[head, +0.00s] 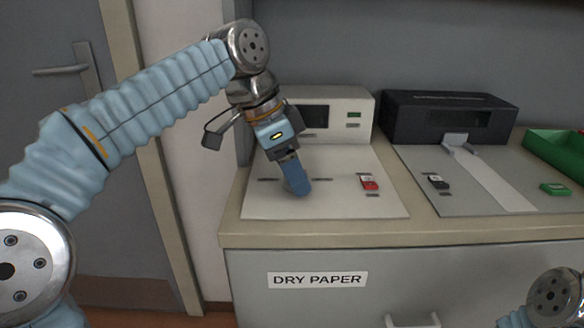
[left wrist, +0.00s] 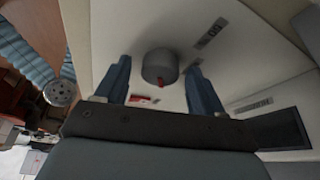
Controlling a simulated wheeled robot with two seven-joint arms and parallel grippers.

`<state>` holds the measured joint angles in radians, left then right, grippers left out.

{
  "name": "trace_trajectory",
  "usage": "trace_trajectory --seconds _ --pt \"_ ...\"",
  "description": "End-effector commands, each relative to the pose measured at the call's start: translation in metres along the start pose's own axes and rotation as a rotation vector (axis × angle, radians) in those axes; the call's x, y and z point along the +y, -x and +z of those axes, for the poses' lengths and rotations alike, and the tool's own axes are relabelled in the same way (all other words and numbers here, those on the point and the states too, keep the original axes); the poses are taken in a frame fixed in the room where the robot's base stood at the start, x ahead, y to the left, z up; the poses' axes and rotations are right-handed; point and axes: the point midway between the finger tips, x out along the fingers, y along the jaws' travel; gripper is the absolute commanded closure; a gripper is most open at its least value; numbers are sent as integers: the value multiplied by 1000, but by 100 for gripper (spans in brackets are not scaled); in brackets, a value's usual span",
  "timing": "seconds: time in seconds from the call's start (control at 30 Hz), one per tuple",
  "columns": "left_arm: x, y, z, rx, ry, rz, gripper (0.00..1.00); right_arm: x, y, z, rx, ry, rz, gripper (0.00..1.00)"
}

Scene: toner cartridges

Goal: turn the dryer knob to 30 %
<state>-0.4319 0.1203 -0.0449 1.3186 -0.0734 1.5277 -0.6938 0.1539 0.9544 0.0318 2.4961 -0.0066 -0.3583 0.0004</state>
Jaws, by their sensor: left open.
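The dryer knob (left wrist: 160,66) is a grey round knob with a red mark on its rim, on the white dryer panel (head: 270,200). In the left wrist view it shows between the two blue fingers of my left gripper (left wrist: 158,75). The fingers are apart, one on each side of the knob, and I see gaps to it; how deep they reach is unclear. In the head view my left gripper (head: 297,185) points down over the panel and hides the knob. My right gripper is out of view.
A red-and-white switch (head: 369,182) sits right of the gripper. The dryer's upright housing (head: 358,115) stands behind. Below is a "DRY PAPER" label (head: 318,279).

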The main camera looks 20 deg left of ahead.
Motion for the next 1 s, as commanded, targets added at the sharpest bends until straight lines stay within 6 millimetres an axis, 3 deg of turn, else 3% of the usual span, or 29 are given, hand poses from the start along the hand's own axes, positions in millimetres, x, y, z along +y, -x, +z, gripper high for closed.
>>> trace_trajectory --seconds 0.27,0.7,1.0 --pt "0 10 -1 3 0 -2 32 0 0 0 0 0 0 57" --pt "-1 99 -1 3 0 -3 32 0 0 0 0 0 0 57" --pt "0 119 0 1 0 0 32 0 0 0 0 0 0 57"
